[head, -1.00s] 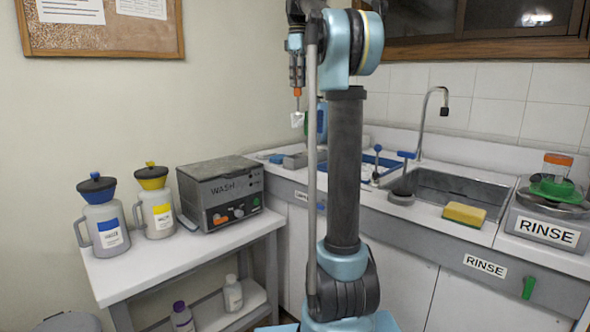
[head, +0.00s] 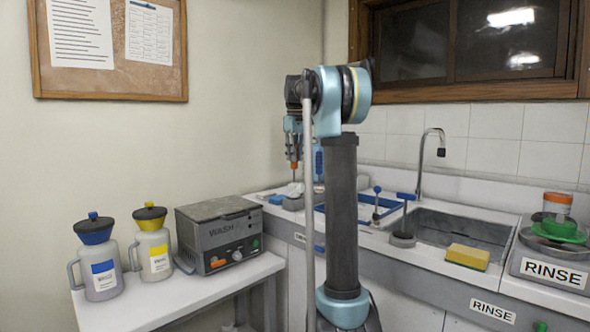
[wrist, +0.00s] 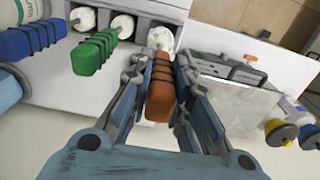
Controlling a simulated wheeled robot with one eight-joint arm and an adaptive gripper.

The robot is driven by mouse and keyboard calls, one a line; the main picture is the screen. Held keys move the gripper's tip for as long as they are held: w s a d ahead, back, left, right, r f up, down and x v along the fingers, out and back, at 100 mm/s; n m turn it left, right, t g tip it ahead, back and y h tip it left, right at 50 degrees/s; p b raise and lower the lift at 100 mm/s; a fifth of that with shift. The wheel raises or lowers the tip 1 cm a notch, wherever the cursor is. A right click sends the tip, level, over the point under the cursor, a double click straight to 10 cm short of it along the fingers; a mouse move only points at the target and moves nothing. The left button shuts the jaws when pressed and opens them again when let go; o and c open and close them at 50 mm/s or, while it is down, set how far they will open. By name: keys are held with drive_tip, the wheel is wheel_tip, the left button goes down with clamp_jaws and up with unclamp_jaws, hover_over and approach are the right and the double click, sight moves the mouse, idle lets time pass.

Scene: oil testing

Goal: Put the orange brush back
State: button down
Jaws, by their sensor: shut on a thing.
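My gripper (head: 293,163) is shut on the orange brush (wrist: 160,88), gripping its ribbed orange handle between both fingers in the wrist view. In the head view the orange handle (head: 294,165) is small, hanging below my gripper with its thin end pointing down over the back left of the counter. Its pale end (wrist: 161,38) is close to a white surface in the wrist view; I cannot tell whether they touch. A green brush (wrist: 96,52) and a blue brush (wrist: 30,40) are beside it on the left in the wrist view, with white round ends near them.
A blue-rimmed tray (head: 330,212) and a sink (head: 455,231) lie to the right on the counter. A grey wash machine (head: 220,235) and two jugs, blue-topped (head: 98,262) and yellow-topped (head: 152,243), stand on the side table. A yellow sponge (head: 467,257) lies by the sink.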

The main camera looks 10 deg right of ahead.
sight(294, 168)
drive_tip(key=shift+f, duration=2.05)
drive_tip(key=c, duration=1.5)
unclamp_jaws()
wheel_tip(294, 168, up, 12)
drive_tip(key=shift+s+r, duration=0.1)
